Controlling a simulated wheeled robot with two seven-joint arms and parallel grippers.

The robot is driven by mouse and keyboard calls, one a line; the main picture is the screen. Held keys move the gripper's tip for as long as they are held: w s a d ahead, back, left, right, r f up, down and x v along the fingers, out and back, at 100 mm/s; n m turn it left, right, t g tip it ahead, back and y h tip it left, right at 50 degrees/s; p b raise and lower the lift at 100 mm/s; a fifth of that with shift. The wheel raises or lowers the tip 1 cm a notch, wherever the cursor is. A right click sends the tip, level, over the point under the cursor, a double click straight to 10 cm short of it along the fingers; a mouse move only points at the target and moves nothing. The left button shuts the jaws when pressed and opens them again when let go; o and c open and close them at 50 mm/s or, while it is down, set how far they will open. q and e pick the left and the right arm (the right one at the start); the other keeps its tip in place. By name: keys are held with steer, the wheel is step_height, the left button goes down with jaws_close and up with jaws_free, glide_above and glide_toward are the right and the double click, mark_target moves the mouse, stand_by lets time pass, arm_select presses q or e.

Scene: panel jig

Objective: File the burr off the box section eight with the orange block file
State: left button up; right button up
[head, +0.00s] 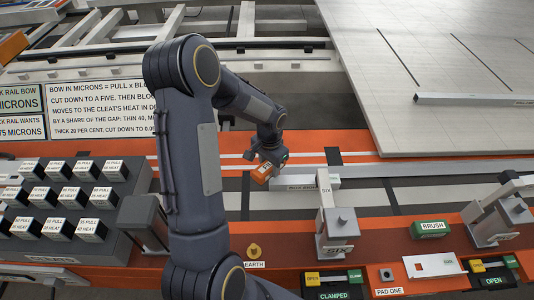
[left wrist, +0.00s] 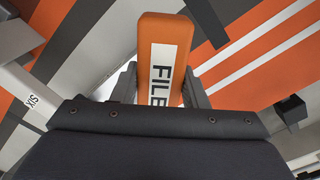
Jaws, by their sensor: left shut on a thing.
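My left gripper (head: 268,160) is shut on the orange block file (head: 262,172), whose FILE label shows in the left wrist view (left wrist: 165,60). The file is at the left end of a pale box section (head: 300,184) lying across the orange bench; whether they touch I cannot tell. The box section's small label is too small to read surely, and the clamp (head: 338,235) at its right part is marked SIX. No label reading eight is legible, and no burr can be made out. My right gripper is not in view.
A green brush block (head: 430,229) lies right of the SIX clamp. Another clamp (head: 496,220) stands at far right. A rack of labelled blocks (head: 70,200) is at left. A large pale panel (head: 430,60) lies behind, with a bar (head: 475,99) on it.

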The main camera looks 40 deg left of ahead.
arm_select(q)
steer(key=shift+r, duration=0.65)
steer(key=shift+r+p, duration=1.05)
steer(key=shift+r, duration=0.35)
steer(key=shift+f, duration=0.1)
